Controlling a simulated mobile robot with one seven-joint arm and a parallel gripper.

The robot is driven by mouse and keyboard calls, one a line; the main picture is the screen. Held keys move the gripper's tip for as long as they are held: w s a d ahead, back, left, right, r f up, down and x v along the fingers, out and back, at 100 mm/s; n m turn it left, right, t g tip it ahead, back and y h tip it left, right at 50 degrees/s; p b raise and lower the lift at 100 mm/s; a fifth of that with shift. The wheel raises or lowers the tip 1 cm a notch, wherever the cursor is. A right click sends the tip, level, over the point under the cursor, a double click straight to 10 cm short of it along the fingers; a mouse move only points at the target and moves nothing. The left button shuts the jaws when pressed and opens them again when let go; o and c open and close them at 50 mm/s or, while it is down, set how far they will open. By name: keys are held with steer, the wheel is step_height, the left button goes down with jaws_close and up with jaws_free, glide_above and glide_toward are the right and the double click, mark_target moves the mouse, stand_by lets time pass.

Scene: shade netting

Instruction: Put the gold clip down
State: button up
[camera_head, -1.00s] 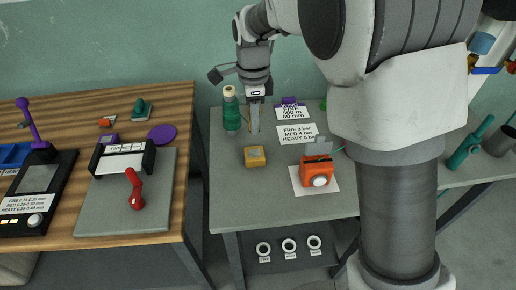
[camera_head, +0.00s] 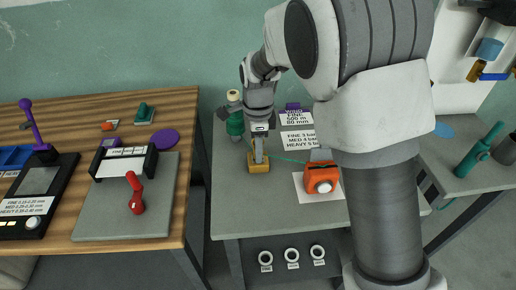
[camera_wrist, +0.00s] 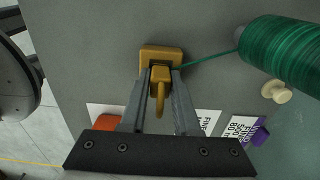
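The gold clip (camera_wrist: 160,82) is between the fingers of my gripper (camera_wrist: 161,74) in the wrist view, with its hook-like part toward the palm. The fingers appear closed on it. Just beyond the fingertips a gold block (camera_wrist: 161,52) sits on the grey table; it also shows in the head view (camera_head: 259,167). In the head view my gripper (camera_head: 259,158) points down right over this block. The clip is hidden there, and I cannot tell whether it touches the block. A thin green line runs from beside the clip to the green spool (camera_wrist: 285,50).
The spool (camera_head: 235,124) stands at the left back of the grey table (camera_head: 235,215). An orange device (camera_head: 322,178) sits on white paper to the right, with labels (camera_head: 298,140) behind. A wooden table (camera_head: 175,225) with a red-handled tool stands left. The grey table's front is clear.

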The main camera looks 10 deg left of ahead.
steer(key=o, duration=0.3)
steer(key=shift+o, duration=0.2)
steer(key=shift+r, duration=0.1)
step_height(320, 180, up, 12)
steer(key=shift+r+p, duration=0.1)
steer(key=shift+p, duration=1.15)
steer(key=s+d+r+n+t+y, duration=0.1)
steer(key=s+d+r+n, duration=0.25)
steer(key=d, duration=0.35)
steer(key=s+d+r+n+t, duration=0.1)
steer(key=s+d+r+n, duration=0.2)
steer(key=s+d+r, duration=0.25)
steer(key=s+d+n+t+h, duration=0.1)
steer(key=s+d+n+t, duration=0.2)
steer(key=s+d+n, duration=0.5)
steer(key=s+d, duration=0.1)
steer(key=s, duration=0.3)
steer(key=shift+s+d+f+n+t, duration=0.15)
steer(key=shift+d+f+n+t, duration=0.15)
steer(key=shift+d+f+n, duration=0.1)
